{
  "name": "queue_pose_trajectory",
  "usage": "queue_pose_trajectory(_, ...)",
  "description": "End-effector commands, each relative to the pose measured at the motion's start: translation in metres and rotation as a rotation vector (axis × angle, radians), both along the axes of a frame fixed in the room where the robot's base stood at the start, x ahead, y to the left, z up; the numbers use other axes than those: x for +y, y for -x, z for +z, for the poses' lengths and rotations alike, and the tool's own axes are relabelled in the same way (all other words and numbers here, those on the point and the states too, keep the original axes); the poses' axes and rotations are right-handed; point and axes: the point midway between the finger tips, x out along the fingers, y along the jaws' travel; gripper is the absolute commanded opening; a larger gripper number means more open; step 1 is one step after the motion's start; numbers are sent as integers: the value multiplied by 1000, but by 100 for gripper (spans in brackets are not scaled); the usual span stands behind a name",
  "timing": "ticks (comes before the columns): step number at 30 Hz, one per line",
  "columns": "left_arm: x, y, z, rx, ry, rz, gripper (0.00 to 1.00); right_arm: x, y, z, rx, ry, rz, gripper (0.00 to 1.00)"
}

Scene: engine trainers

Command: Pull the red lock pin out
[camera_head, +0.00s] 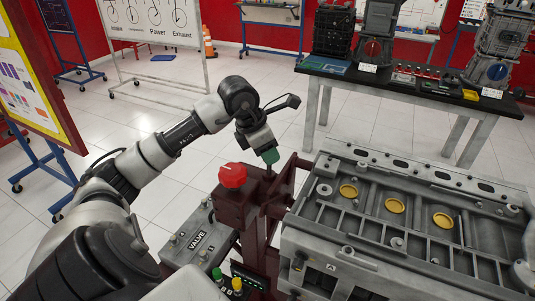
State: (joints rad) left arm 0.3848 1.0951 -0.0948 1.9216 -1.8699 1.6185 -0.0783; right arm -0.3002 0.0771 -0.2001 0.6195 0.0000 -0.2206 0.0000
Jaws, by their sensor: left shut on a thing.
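A bright red lobed knob (232,175) sits on top of a dark red stand (237,209) at the left end of the engine block (400,215). It is the only bright red pin-like part in sight; whether it is the lock pin's head I cannot tell. My left gripper (270,157) points down just right of the knob, apart from it in the picture. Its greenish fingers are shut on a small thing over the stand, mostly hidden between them. A thin dark stem shows below the fingertips. My right gripper is out of view.
A grey box marked VALVE (197,240) stands left of the stand, with green and yellow buttons (226,280) near it. A table (410,90) with engine models is behind. A whiteboard (155,25) stands at the back left. The tiled floor between is clear.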

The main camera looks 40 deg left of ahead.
Motion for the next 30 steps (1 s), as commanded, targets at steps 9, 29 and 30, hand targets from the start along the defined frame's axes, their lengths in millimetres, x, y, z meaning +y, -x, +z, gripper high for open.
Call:
queue_pose_trajectory(9, 1, -1, 25, -8, -1, 3, 0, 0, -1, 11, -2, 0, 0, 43)
queue_pose_trajectory(29, 3, 3, 32, -6, -4, 4, 58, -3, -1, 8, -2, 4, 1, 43)
queue_pose_trajectory(30, 4, 4, 37, -7, -3, 4, 58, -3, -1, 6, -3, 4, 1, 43)
